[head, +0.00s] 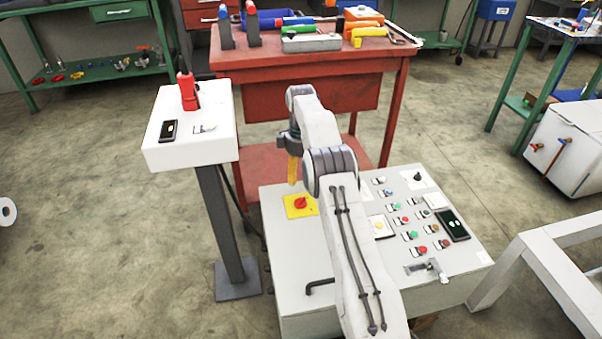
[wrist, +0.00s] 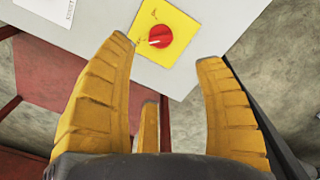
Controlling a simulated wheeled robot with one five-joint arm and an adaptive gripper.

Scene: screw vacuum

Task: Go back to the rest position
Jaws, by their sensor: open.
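My gripper (head: 293,170) has yellow ribbed fingers and hangs from the end of my arm, above the left part of the grey control panel (head: 285,260). In the wrist view the fingers of my gripper (wrist: 168,85) are spread apart with nothing between them. Beyond the fingertips is a red rotary knob (wrist: 160,37) on a yellow square plate (wrist: 180,25). In the head view the red knob (head: 300,203) sits on its yellow plate just below the fingers. The fingers look apart from the knob.
A white pedestal (head: 160,150) with a red device (head: 188,92) stands to the left. A red workbench (head: 290,62) with tools is behind the panel. A white frame (head: 540,260) stands at the right. The floor at the left is mostly clear.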

